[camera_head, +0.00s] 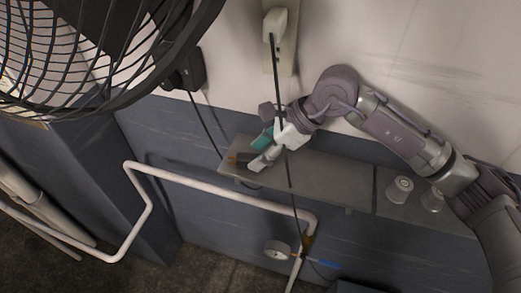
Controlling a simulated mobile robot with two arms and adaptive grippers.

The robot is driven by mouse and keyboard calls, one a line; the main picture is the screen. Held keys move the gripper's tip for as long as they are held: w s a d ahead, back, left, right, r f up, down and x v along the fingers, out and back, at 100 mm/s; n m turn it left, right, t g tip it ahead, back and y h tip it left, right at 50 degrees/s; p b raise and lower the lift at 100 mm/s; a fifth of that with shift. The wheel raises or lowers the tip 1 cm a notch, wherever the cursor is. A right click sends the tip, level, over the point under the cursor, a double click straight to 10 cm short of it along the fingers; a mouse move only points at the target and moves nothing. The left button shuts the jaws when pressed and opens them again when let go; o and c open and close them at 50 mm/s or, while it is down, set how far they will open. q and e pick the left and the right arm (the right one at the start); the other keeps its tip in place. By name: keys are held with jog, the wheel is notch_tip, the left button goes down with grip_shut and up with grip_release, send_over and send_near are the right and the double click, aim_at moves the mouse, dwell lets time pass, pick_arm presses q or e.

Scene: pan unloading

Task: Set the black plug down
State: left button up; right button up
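My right gripper (258,152) reaches in from the right and points down-left over the left end of a grey shelf (325,178). One finger shows a teal pad and the other is pale. A small dark object (243,160), which looks like the black plug, is at the fingertips, low over or touching the shelf. I cannot tell whether the fingers grip it. A small orange-brown bit (231,158) shows beside it. My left gripper is not in view.
A white plug (275,22) sits in a wall strip, its black cable hanging past my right gripper. A black box (190,70) on the wall has a hanging cable. A fan (100,50), a white pipe (215,188) and pale cylinders (399,189) are nearby. The shelf's middle is clear.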

jog(key=shift+r, duration=0.2)
jog(key=shift+d+r, duration=0.15)
jog(key=shift+d, duration=0.05)
jog(key=b+v, duration=0.3)
jog(key=v, duration=0.8)
jog(key=shift+r, duration=0.2)
